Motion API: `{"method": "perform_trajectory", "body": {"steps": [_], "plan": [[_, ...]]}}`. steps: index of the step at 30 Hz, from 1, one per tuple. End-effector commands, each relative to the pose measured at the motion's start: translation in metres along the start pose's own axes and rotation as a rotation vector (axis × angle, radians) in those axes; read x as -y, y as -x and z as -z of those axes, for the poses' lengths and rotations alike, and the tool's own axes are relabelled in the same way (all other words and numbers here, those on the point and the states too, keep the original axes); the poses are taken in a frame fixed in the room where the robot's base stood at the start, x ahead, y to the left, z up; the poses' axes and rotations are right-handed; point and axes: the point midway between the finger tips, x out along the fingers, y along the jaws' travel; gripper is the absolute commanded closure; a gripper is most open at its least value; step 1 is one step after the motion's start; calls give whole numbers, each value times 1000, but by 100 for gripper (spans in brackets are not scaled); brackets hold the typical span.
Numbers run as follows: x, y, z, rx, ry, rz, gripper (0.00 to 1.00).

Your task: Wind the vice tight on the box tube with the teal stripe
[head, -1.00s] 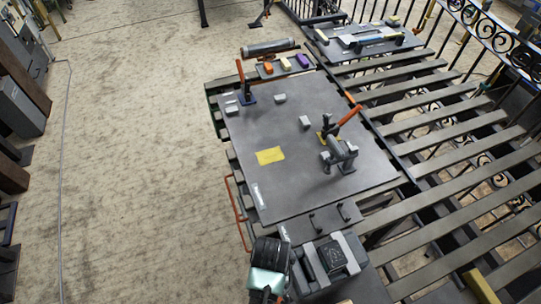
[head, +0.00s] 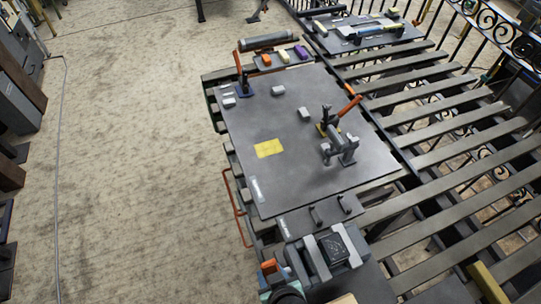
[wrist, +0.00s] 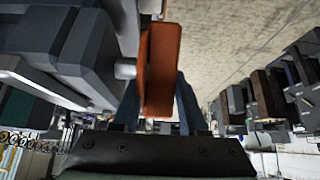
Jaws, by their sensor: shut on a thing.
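The grey vice (head: 313,262) stands at the bottom of the head view, with two light grey upright jaw bars. A dark piece with a thin teal outline (head: 333,247) sits between the bars; I cannot tell whether both bars touch it or whether it is the striped box tube. The vice's orange handle (head: 269,266) is at its left side. In the wrist view the handle (wrist: 161,65) stands upright beside the grey vice body (wrist: 75,55), joined by a short light rod. My gripper (wrist: 158,108) is shut on the handle, a blue finger on each side.
A dark bench plate (head: 290,150) lies beyond the vice, carrying an orange-levered clamp (head: 332,125), another orange lever (head: 239,70), small grey blocks and a yellow square (head: 268,148). A slatted rack (head: 450,150) is at right. Open floor (head: 130,150) is at left.

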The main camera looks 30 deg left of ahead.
Motion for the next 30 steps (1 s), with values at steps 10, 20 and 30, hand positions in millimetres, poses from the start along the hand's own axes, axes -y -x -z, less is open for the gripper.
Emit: {"method": "perform_trajectory", "body": {"steps": [10, 20, 30], "plan": [[0, 1, 1, -54, 1, 0, 100], [0, 1, 2, -54, 1, 1, 49], [0, 1, 0, -50, 1, 1, 28]]}}
